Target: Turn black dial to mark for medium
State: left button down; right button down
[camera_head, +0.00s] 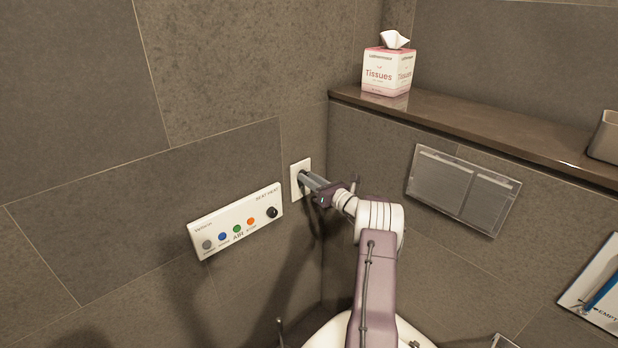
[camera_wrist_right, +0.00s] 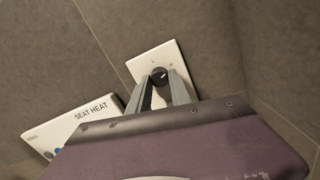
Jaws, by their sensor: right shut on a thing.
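The black dial (camera_wrist_right: 159,77) sits on a white wall plate (camera_wrist_right: 144,64) in the right wrist view. A light line shows on the dial's face, and small letters are on the plate above it, too small to read fully. In the head view the plate (camera_head: 294,181) is on the wall left of the corner, with the dial mostly hidden by my right gripper (camera_head: 304,179). My right gripper also shows in the wrist view (camera_wrist_right: 162,84), its two fingers closed on either side of the dial. My left gripper is not in view.
A white control panel (camera_head: 238,229) with coloured buttons and a separate black knob (camera_head: 272,212) marked SEAT HEAT is left of the plate. A tissue box (camera_head: 388,70) stands on the dark shelf (camera_head: 480,122). A flush plate (camera_head: 462,188) is on the right wall.

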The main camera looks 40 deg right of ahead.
dwell(0.3)
jog(key=c, duration=1.2)
grip_release()
jog(key=shift+s, duration=0.1)
jog(key=s, duration=0.6)
jog(key=s+d, duration=0.1)
jog(key=s, duration=0.1)
jog(key=shift+s+f, duration=0.4)
